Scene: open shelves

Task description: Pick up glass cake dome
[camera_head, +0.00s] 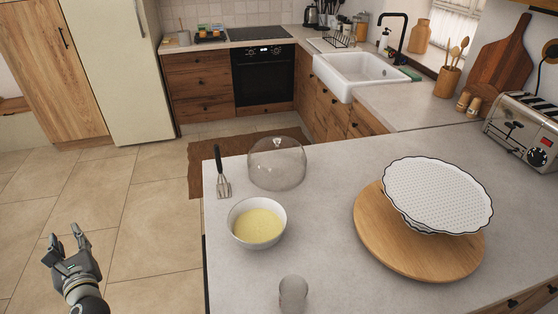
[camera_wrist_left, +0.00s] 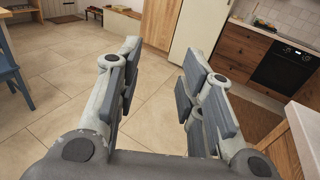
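The glass cake dome (camera_head: 277,164) is a clear, rounded dome standing near the far left edge of the grey countertop (camera_head: 325,210). My left gripper (camera_head: 67,240) is open and empty over the tiled floor, left of the counter and well apart from the dome. In the left wrist view the left gripper's two fingers (camera_wrist_left: 165,85) are spread with nothing between them. The dome does not show in the left wrist view. My right gripper is in neither view.
A small glass (camera_head: 293,293) is at the near edge. A white scalloped dish (camera_head: 437,194) rests on a round wooden board (camera_head: 400,257) at right.

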